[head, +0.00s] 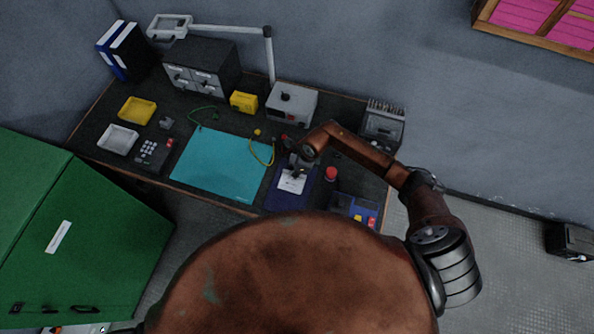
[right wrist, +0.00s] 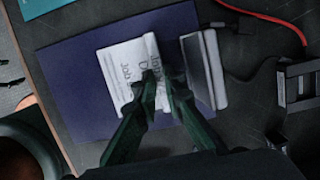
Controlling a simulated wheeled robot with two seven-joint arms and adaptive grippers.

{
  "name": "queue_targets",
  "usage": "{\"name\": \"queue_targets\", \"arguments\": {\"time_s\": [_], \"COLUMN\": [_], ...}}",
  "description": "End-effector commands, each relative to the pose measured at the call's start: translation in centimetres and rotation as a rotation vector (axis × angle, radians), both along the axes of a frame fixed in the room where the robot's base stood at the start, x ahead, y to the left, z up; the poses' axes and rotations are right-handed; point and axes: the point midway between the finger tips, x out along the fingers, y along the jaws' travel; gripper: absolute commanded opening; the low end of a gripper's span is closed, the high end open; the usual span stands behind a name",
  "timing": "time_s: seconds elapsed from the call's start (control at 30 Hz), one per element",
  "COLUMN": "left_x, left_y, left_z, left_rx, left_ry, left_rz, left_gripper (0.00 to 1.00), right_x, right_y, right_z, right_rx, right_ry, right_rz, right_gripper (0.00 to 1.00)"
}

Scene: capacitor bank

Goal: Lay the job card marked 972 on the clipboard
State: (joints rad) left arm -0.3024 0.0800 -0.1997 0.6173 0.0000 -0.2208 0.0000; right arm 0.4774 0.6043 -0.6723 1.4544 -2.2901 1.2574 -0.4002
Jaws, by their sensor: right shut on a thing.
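The dark blue clipboard (head: 281,202) lies on the bench to the right of the teal mat; it also shows in the right wrist view (right wrist: 75,75), with a pale metal clip (right wrist: 216,70) at its right. A white job card (head: 290,184) is over the clipboard; in the right wrist view the card (right wrist: 122,70) shows printed text, but I cannot read its number. My right gripper (head: 296,172) is shut on the card, with its fingertips (right wrist: 160,84) at the card's middle. I cannot tell whether the card touches the board. My left gripper is not in view.
The teal mat (head: 222,165) is mostly clear, with a yellow cable (head: 263,154) at its right edge. A red button (head: 331,174) and a blue tray (head: 340,207) stand right of the clipboard. A grey instrument (head: 292,104) stands behind. A red cable (right wrist: 275,17) runs near the clip.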

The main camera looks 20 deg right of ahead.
Motion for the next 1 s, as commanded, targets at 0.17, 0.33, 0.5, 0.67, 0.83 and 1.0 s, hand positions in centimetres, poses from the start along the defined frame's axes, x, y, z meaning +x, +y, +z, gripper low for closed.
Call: {"name": "queue_targets", "arguments": {"time_s": [0.17,0.33,0.5,0.67,0.83,1.0], "left_x": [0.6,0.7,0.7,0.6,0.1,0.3], "left_y": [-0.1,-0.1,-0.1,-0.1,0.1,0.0], "left_z": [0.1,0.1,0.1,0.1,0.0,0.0], "left_rx": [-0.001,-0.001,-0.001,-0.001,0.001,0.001], "left_ry": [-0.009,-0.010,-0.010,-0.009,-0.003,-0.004], "left_rz": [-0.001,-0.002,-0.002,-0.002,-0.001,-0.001], "left_gripper": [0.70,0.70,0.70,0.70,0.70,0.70], "right_x": [0.0,0.0,0.0,0.0,0.0,-0.2], "right_y": [0.0,0.0,0.0,0.0,-0.1,-0.6], "right_z": [0.0,0.0,0.0,0.0,0.3,2.5], "right_rx": [0.000,0.000,0.000,0.000,-0.001,-0.002], "right_ry": [0.000,0.000,0.000,0.000,-0.001,-0.004], "right_rz": [0.000,0.000,0.000,0.000,0.001,0.001], "right_gripper": [0.00,0.17,0.29,0.30,0.30,0.30]}}
